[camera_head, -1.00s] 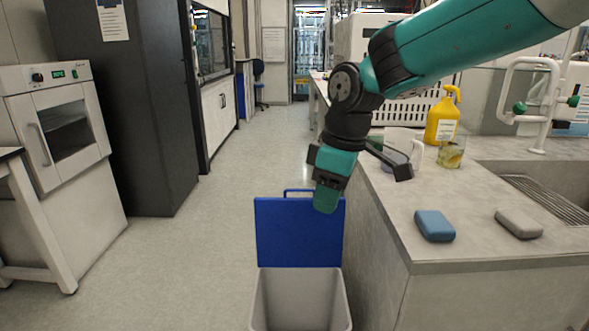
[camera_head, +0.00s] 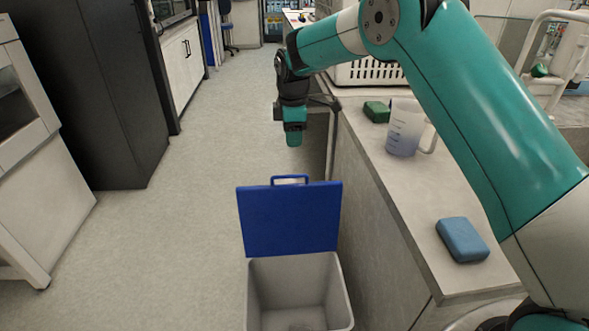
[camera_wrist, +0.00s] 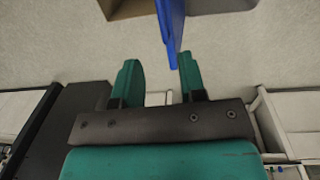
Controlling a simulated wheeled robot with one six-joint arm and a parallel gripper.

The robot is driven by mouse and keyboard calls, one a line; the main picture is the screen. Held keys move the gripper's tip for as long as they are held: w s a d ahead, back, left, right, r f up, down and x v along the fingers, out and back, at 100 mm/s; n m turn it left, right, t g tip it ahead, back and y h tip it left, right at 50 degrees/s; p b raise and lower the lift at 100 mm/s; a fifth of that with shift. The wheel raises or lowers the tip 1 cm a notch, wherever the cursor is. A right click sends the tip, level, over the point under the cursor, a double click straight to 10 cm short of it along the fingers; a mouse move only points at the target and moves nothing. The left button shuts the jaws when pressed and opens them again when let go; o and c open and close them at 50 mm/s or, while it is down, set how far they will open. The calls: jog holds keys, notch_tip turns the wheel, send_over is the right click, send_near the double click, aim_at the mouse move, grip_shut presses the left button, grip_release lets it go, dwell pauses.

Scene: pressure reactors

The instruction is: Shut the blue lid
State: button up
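The blue lid (camera_head: 290,220) stands upright, open, at the back edge of a grey bin (camera_head: 345,300), with a handle loop on its top edge. My gripper (camera_head: 293,138) points down above and beyond the lid in the head view, apart from it in the picture. In the wrist view my gripper (camera_wrist: 161,78) is open, with two green fingers spread. The lid (camera_wrist: 173,25) shows there edge-on, its near end beside the right finger. I cannot tell whether they touch. Part of the bin (camera_wrist: 225,5) shows at the top of the wrist view.
A counter (camera_head: 400,200) runs along the right, close to the bin, with a blue block (camera_head: 462,240), a measuring jug (camera_head: 404,130) and a green block (camera_head: 377,111) on it. A black cabinet (camera_head: 90,90) stands at the left. The floor (camera_head: 190,220) between is clear.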

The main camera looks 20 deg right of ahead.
jog(key=f, duration=1.2)
jog(key=shift+w+f, duration=0.15)
jog(key=shift+w, duration=0.2)
jog(key=shift+c, duration=0.2)
